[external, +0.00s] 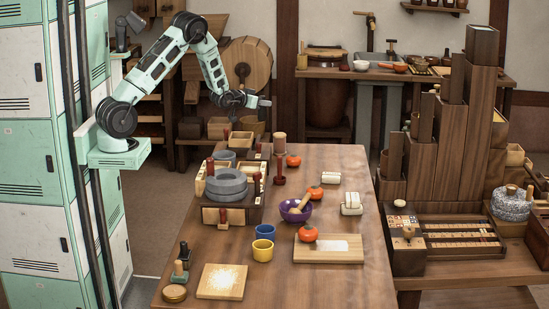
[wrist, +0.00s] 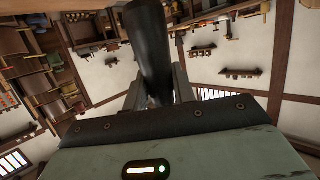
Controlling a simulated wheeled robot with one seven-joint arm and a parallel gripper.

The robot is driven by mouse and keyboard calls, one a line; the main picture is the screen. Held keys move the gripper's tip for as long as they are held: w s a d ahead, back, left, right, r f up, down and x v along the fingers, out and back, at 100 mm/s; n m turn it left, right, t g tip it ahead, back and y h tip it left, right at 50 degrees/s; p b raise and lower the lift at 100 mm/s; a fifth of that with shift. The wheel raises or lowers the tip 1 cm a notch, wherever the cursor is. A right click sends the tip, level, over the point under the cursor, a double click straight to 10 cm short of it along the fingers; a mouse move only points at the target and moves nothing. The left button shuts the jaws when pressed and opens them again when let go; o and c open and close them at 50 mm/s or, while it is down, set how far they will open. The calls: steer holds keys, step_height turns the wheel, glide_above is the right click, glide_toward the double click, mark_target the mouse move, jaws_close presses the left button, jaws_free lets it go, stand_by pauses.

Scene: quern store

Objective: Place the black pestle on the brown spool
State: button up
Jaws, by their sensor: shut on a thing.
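My gripper (external: 262,102) is raised above the far end of the table, at the upper middle of the external view. In the wrist view it is shut on the black pestle (wrist: 150,45), a smooth dark rod that stretches away from the fingers. In the external view the pestle is too small and dark to make out clearly.
A grey stone quern (external: 226,184) sits in a wooden box left of the spool. A purple bowl (external: 295,211), tomatoes, cups and a cutting board (external: 329,254) lie nearer. A stepped wooden cabinet (external: 455,140) rises at right. The table's near right corner is clear.

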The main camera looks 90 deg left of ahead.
steer(key=w+r, duration=0.4)
steer(key=w, duration=0.2)
glide_above(280, 134)
step_height(280, 134, down, 10)
steer(key=shift+s+a+r, duration=0.1)
steer(key=shift+r, duration=0.1)
steer(key=shift+f, duration=0.2)
steer(key=o, duration=1)
steer(key=shift+r, duration=0.1)
